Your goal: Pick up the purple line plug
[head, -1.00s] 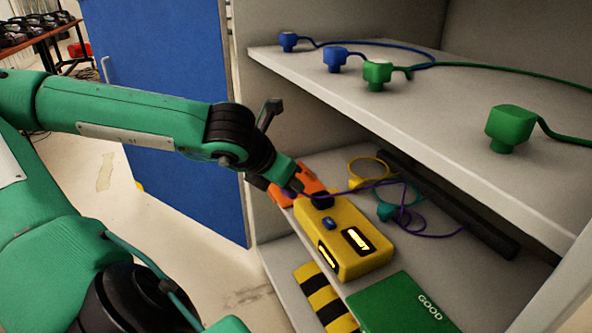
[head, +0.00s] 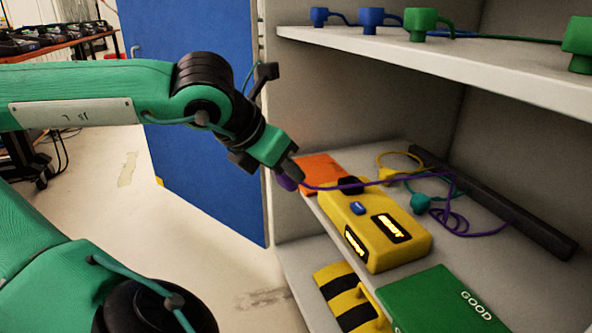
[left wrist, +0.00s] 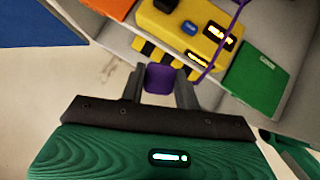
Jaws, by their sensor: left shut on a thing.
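The purple line plug (head: 287,182) is between the fingertips of my left gripper (head: 290,173), in front of the lower shelf's front edge. It also shows in the left wrist view (left wrist: 160,78), with a finger on each side; the gripper is shut on it. Its purple cord (head: 350,185) runs over the yellow box and lies in loops on the shelf at the right. My right gripper is not in view.
The yellow box (head: 383,245) with lit labels stands on the lower shelf, beside an orange block (head: 322,170) and a green GOOD panel (head: 435,305). Yellow and teal (head: 420,203) plugs lie behind. The upper shelf (head: 400,50) holds blue and green plugs. A blue door (head: 205,160) stands open.

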